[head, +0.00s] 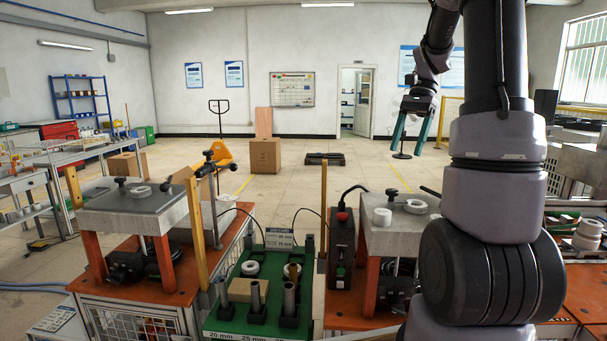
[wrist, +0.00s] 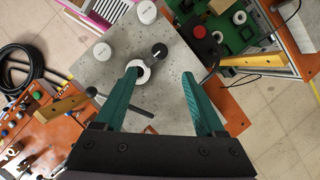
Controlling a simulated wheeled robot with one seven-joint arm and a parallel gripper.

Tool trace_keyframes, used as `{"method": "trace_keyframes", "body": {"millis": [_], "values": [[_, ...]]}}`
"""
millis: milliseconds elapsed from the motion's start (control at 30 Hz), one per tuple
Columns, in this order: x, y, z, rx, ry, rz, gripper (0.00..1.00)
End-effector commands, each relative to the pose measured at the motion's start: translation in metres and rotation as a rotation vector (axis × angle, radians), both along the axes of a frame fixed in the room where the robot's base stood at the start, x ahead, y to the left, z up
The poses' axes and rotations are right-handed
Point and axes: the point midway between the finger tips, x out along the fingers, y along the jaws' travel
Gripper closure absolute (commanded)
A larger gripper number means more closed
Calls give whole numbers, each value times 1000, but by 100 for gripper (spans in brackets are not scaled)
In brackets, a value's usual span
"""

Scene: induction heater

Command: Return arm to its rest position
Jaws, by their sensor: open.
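My gripper (head: 409,147) hangs in the upper right of the head view, raised high with its teal fingers pointing down and spread. In the wrist view, my gripper (wrist: 160,68) is open, with nothing held between the fingers. Below it is the grey top of the right heater (wrist: 105,75). A white ring (wrist: 142,84) and a black knob (wrist: 159,50) on that top show near the left fingertip, which overlaps the ring in the picture. The same heater (head: 388,241) stands right of centre in the head view.
A second heater (head: 140,211) stands at left. Between them is a green tray (head: 221,325) with several metal posts. A black box with a red button (head: 342,215) is beside the right heater. A cardboard box (head: 265,155) stands on the floor behind.

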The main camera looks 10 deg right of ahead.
Motion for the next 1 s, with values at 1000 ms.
{"method": "trace_keyframes", "body": {"millis": [1000], "values": [[-147,157,58,-304,-935,581,28]]}}
